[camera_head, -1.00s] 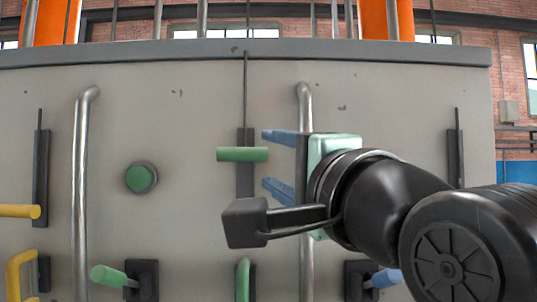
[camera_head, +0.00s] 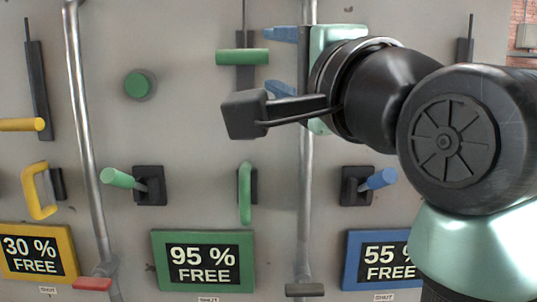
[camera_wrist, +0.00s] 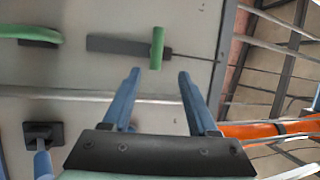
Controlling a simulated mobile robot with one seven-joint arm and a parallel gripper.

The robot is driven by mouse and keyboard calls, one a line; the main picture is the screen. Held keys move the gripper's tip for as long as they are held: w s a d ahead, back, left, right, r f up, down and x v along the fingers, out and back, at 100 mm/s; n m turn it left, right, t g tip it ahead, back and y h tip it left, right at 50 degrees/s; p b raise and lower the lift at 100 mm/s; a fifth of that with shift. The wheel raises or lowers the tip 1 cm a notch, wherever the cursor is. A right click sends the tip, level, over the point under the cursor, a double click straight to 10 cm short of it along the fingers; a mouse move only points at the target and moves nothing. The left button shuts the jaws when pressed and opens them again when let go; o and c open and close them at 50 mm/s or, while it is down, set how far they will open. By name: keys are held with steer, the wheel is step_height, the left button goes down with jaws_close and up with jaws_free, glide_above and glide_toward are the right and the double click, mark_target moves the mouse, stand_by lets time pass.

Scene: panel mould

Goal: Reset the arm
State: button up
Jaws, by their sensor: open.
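My gripper (camera_head: 272,62) is open and empty in front of the grey panel (camera_head: 200,110). Its two blue fingers point left in the head view, one above the other, just right of the green slider handle (camera_head: 241,57). In the wrist view my gripper (camera_wrist: 159,73) has its fingertips spread apart. The green slider handle (camera_wrist: 157,48) shows there just beyond the gap, apart from both fingers as far as I can tell. The arm comes in from the right and hides part of the panel's right side.
The panel carries a green button (camera_head: 138,85), a green lever (camera_head: 120,178), a green loop handle (camera_head: 245,192), a blue lever (camera_head: 380,180) and a yellow loop handle (camera_head: 35,192). Vertical metal pipes (camera_head: 88,150) stand out from it. Screens read 30, 95 (camera_head: 203,262) and 55 % free.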

steer(key=s+a+f+n+t+h+b, duration=0.1)
steer(key=s+f+n+t+h+b, duration=0.6)
steer(key=s+f+n+b, duration=0.4)
step_height(320, 180, down, 2)
steer(key=shift+s+a+n+t+h, duration=0.25)
steer(key=shift+s+n+t, duration=0.4)
steer(key=shift+s, duration=0.4)
